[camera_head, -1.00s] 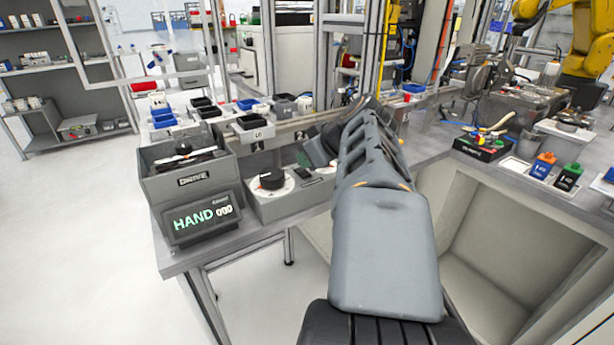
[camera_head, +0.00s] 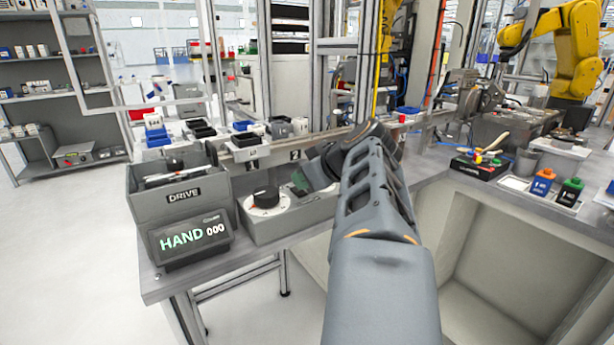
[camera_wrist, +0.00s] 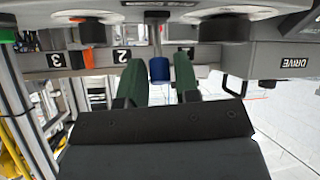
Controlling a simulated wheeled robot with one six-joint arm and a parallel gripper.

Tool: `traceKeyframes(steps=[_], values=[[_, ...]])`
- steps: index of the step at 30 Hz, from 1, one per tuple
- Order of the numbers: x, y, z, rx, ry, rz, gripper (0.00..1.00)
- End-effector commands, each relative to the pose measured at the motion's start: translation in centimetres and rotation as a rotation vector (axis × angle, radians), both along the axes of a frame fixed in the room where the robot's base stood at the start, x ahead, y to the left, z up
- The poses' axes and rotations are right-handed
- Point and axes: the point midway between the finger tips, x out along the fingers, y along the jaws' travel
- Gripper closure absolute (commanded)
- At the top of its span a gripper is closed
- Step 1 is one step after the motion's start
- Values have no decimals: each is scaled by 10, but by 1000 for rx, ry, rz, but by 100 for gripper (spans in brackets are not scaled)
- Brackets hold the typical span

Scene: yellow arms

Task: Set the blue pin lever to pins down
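The blue pin lever's blue knob (camera_wrist: 159,70) hangs on a grey stem in the upside-down wrist view. My gripper (camera_wrist: 160,82) has its two green fingers spread, one on each side of the blue knob. A gap shows on the right of the knob, and the left finger is very near it; I cannot tell if it touches. In the head view my gripper (camera_head: 303,182) is at the grey control box (camera_head: 290,222), mostly behind my wrist. The lever is hidden there.
A white dial with a black knob (camera_head: 264,197) is left of my gripper. The grey DRIVE bin (camera_head: 180,205) and HAND 000 display (camera_head: 193,238) stand further left. Numbered tags and small bins line the rail behind. A tool tray (camera_head: 479,167) is at right.

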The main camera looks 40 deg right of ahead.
Motion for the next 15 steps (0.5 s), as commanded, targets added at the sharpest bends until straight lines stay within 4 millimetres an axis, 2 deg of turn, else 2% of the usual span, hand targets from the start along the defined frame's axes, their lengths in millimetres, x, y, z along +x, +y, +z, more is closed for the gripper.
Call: traceKeyframes(steps=[1, 5, 15], values=[[0, 0, 0, 0, 0, 0, 65], [0, 0, 0, 0, 0, 0, 54], [-6, -1, 5, -1, -1, -4, 54]])
